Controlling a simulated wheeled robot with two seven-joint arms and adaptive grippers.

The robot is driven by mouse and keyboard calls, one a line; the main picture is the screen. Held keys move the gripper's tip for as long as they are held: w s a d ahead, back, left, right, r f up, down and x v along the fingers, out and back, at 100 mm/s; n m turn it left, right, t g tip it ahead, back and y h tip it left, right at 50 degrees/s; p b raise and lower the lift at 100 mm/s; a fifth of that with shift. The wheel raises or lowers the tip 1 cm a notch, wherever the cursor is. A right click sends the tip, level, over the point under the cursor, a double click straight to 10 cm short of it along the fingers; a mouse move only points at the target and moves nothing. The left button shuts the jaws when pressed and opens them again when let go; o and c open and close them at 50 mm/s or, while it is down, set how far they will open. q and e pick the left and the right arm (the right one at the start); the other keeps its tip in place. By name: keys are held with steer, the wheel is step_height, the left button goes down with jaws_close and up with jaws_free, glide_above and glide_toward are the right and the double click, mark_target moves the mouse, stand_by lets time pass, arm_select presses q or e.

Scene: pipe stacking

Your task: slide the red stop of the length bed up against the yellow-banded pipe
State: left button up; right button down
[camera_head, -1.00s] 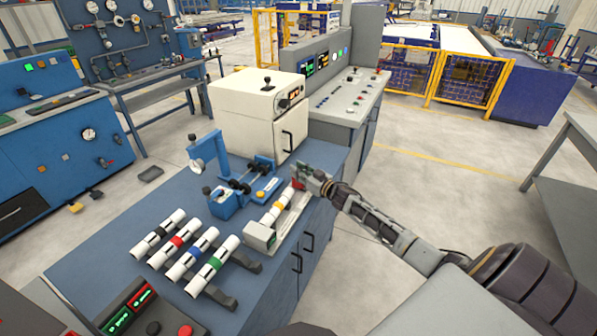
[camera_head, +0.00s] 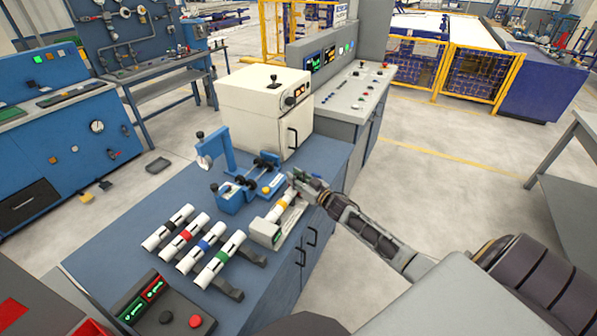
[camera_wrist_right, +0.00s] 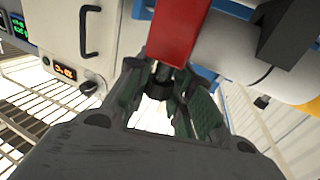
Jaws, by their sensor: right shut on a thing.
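The length bed (camera_head: 263,236) is a grey trough at the right edge of the blue bench, and the yellow-banded pipe (camera_head: 271,216) lies in it. My right gripper (camera_head: 297,180) is at the far end of the bed. In the right wrist view its fingers (camera_wrist_right: 165,82) are closed on the lower end of the red stop (camera_wrist_right: 180,28). The white pipe end (camera_wrist_right: 228,45) is right beside the stop there; I cannot tell whether they touch. The gripper hides the stop in the head view. My left gripper is not in view.
Several banded pipes (camera_head: 205,245) lie on a rack to the left of the bed. A blue fixture (camera_head: 230,198) stands close behind the bed, and a cream cabinet (camera_head: 262,100) stands at the back. A control box (camera_head: 160,305) is at the front.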

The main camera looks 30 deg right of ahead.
steer(key=shift+s+a+f, duration=0.2)
steer(key=shift+a+f, duration=0.05)
steer(key=shift+a, duration=0.3)
steer(key=shift+s+a+f, duration=0.1)
steer(key=c, duration=1.5)
jaws_free()
steer(key=shift+s+a, duration=0.1)
steer(key=shift+o, duration=1.2)
steer(key=shift+a, duration=0.1)
steer(key=shift+r, duration=0.2)
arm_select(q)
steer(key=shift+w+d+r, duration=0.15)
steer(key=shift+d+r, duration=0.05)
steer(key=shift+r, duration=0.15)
arm_select(e)
steer(key=shift+r, duration=0.1)
